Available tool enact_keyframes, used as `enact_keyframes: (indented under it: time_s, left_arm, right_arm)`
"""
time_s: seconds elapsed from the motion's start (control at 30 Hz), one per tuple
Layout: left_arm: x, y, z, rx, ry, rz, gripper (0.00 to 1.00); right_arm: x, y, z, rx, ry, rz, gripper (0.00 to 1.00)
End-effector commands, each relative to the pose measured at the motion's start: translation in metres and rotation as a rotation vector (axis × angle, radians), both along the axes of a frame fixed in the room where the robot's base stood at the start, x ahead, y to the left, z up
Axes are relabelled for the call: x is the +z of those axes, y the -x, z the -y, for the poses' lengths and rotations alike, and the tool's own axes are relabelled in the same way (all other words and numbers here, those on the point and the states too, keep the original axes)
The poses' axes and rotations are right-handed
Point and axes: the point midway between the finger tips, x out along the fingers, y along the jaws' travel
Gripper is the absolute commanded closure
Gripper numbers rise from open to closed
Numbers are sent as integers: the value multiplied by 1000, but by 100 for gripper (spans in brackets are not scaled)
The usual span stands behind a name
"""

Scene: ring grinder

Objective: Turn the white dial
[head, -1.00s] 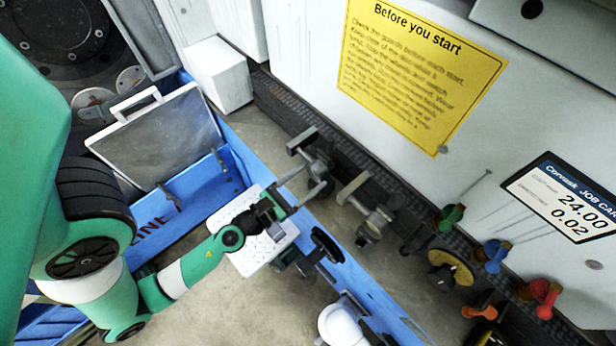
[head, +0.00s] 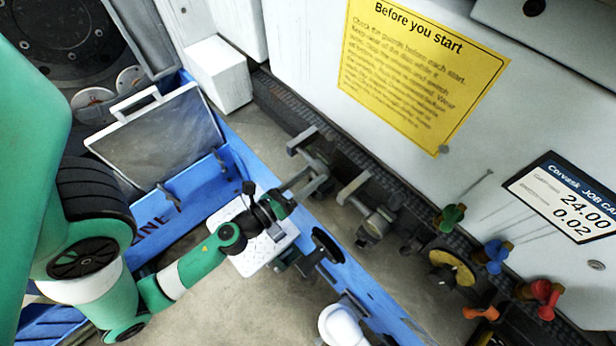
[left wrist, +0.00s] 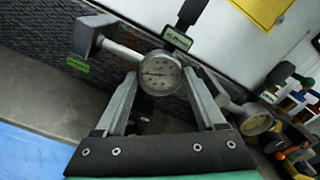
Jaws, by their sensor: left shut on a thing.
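A round gauge with a white dial face (left wrist: 160,74) sits between the two fingers of my left gripper (left wrist: 161,82) in the left wrist view. The dial face is not readable in the head view. My right gripper is not in view.
A second similar gauge (left wrist: 256,124) is just to the right. Beyond it are green (head: 451,217), blue (head: 494,256) and red (head: 545,293) knobs. A blue-edged bench (head: 355,279) and a white pad (head: 262,251) lie below my left wrist. The white machine wall stands behind.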

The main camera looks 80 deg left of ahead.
Motion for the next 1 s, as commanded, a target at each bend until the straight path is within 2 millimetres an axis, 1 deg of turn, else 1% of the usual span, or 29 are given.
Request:
enact_keyframes:
  time_s: [1.0]
  left_arm:
    - [-1,0,0,1,845,434,84]
  right_arm:
    - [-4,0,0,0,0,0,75]
